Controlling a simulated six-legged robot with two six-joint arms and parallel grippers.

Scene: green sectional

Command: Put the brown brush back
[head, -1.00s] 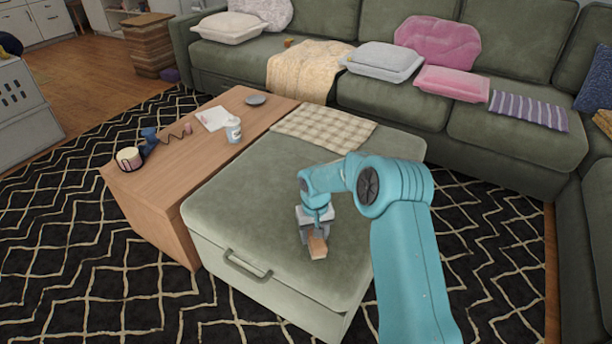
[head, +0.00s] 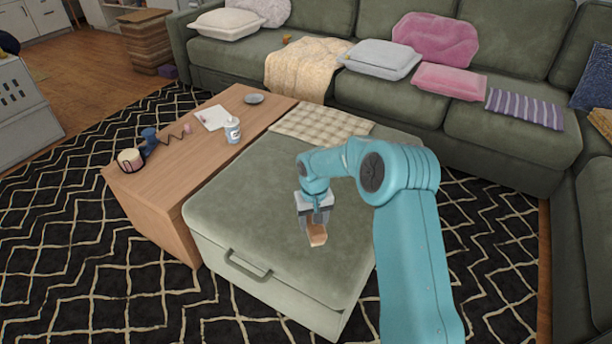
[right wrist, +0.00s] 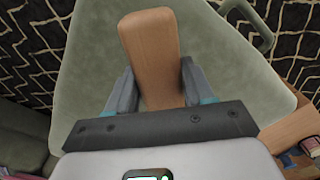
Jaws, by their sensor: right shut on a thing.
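The brown brush (head: 317,236) is a tan wooden block-like piece held below my right gripper (head: 315,220) over the green ottoman (head: 250,190). In the right wrist view the brush (right wrist: 150,50) stands between the two fingers of the gripper (right wrist: 152,88), which is shut on it. Its far end points away from the wrist, and its near end is hidden by the gripper body. No bristles can be made out. My left gripper does not show.
A wooden table (head: 185,165) adjoins the ottoman on the left and bears a white bottle (head: 232,130), a small dish (head: 254,99), paper and a corded blue item. A checked cloth (head: 320,123) lies on the ottoman's back. The green sofa (head: 440,110) stands behind.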

